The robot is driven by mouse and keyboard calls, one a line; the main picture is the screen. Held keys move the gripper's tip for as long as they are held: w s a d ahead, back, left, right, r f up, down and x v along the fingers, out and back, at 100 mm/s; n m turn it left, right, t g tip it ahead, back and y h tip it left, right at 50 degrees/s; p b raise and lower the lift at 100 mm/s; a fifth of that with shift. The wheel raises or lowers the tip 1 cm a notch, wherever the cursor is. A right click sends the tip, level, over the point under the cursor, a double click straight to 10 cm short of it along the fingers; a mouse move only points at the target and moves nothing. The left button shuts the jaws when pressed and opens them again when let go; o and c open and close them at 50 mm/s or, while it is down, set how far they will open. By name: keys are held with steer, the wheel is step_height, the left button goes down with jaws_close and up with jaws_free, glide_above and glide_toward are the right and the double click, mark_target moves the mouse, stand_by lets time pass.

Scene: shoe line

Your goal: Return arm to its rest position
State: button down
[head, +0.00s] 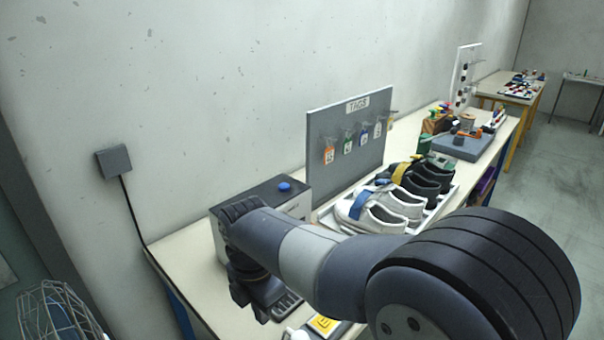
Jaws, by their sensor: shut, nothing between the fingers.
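My arm (305,255) reaches across the front of the workbench from the lower right, with its elbow bent and large in the foreground. Its wrist bends down at the left end, in front of a dark box with a blue button (285,187). My gripper (264,312) hangs below the wrist, low over the near part of the bench. It is shut and holds nothing. The arm hides part of the box and of the bench top.
A tray (446,200) holds white and black shoes behind my arm. A grey TAGS board (350,150) with hanging tags stands at the wall. A yellow-marked item (323,324) lies near my gripper. A wire-caged fan (55,312) stands lower left. Open floor (555,150) lies right.

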steer(key=shift+f, duration=0.1)
steer(key=f, duration=0.4)
steer(key=s+d+f, duration=0.1)
steer(key=f, duration=0.3)
steer(key=d+f+b, duration=0.1)
steer(key=f, duration=0.3)
steer(key=shift+s, duration=0.2)
steer(key=shift+s+d+f+b, duration=0.15)
steer(key=shift+s+f+b, duration=0.1)
steer(key=shift+f+b, duration=0.2)
